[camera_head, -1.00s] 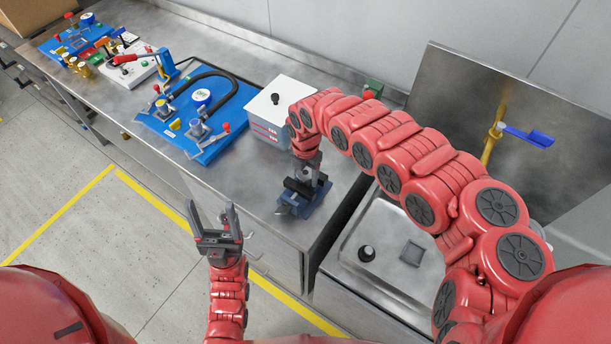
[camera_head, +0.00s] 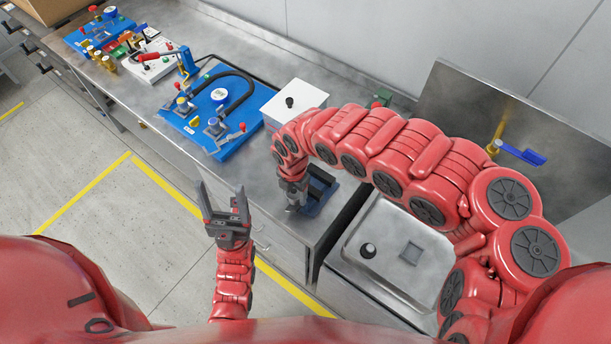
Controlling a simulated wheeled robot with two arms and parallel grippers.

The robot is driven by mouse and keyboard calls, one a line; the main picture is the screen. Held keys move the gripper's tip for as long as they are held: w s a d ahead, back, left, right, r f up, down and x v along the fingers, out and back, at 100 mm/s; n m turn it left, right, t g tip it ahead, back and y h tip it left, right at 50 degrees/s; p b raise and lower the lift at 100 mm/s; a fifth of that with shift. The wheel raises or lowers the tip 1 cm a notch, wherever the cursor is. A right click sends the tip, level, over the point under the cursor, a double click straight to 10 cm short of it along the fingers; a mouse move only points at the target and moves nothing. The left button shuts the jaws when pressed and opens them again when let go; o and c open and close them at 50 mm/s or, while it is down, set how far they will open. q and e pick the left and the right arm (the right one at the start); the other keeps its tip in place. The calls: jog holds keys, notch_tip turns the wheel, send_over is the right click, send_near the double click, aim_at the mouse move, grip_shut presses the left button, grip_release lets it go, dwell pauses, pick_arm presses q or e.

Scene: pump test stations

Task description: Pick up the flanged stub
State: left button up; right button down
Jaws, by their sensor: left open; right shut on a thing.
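My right gripper (camera_head: 293,203) comes down from above at the left side of a blue stand with a black cradle (camera_head: 320,188), near the front edge of the steel counter. It is shut on a small grey piece, which I take to be the flanged stub; the jaws and wrist hide most of it, and I cannot tell whether it still touches the stand. My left gripper (camera_head: 226,212) is open and empty, pointing up in front of the counter, apart from everything.
A white-lidded box (camera_head: 294,100) stands behind the stand. A blue pump board (camera_head: 208,118) with a black hose lies to its left. A steel sink (camera_head: 395,255) is at the right, with a blue-handled tap (camera_head: 522,153) above it. More boards stand at the far left.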

jog(key=shift+s+a, duration=0.4)
jog(key=shift+s, duration=0.35)
jog(key=w+d+r+m+b, duration=0.3)
jog(key=w+m+b, duration=0.85)
jog(key=m, duration=0.35)
jog(key=w+d+r+m+b, duration=0.2)
jog(key=d+r+m+b, duration=0.1)
jog(key=d+m, duration=0.4)
jog(key=w+d+r+m+b, duration=0.3)
jog(key=d+m, duration=0.4)
jog(key=d, duration=0.6)
jog(key=shift+w+d+b, duration=0.2)
jog(key=shift+b, duration=0.5)
